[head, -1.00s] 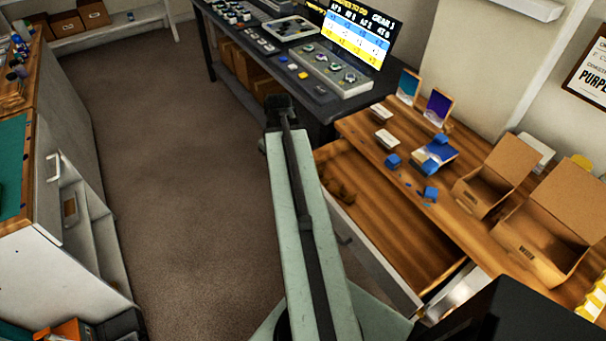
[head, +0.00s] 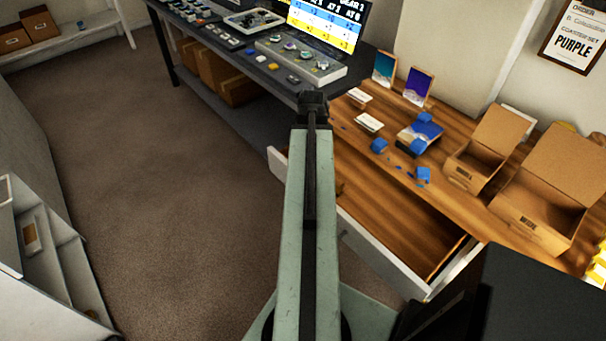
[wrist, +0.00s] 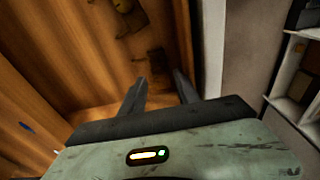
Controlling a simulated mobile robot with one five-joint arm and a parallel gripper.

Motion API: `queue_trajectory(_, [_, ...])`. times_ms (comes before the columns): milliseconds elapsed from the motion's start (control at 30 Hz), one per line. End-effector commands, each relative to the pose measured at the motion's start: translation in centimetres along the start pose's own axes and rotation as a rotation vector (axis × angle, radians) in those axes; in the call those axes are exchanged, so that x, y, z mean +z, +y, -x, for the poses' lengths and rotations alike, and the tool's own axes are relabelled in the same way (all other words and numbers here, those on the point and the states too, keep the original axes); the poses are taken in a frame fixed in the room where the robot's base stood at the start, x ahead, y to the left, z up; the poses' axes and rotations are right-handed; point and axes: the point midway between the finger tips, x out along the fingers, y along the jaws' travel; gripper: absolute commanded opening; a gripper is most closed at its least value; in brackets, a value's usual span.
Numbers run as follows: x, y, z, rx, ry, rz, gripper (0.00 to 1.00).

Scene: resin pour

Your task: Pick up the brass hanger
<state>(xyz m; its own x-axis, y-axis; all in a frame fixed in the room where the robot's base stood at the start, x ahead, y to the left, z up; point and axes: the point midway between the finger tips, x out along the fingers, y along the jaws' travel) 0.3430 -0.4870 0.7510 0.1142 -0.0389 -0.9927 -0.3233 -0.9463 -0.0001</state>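A small brass-coloured item (wrist: 124,6) lies in the open wooden drawer at the top edge of the wrist view; I cannot tell whether it is the hanger. A darker brownish piece (wrist: 131,24) lies just below it. In the head view a sliver of brownish metal (head: 340,187) shows inside the drawer beside my arm, which hides most of that end. My gripper (wrist: 160,86) is open and empty, its two dark fingers apart over the drawer. It also shows in the head view (head: 313,97), at the far end of my arm.
The drawer (head: 395,235) stands pulled out from the wooden bench (head: 385,165). Two open cardboard boxes, one smaller (head: 475,172) and one larger (head: 540,215), and blue pieces (head: 379,145) stand on the bench. A dark desk (head: 215,75) is behind. Carpet (head: 150,170) is clear on the left.

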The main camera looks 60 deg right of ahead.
Motion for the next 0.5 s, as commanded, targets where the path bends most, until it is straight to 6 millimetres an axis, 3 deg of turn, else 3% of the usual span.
queue_trajectory(167, [-0.1, -0.1, -0.8, 0.0, 0.0, 0.002, 0.38])
queue_trajectory(400, [-0.3, 0.1, -5.0, 0.0, 0.0, 0.003, 0.38])
queue_trajectory(500, [-0.3, 0.1, -5.7, 0.0, 0.0, 0.003, 0.38])
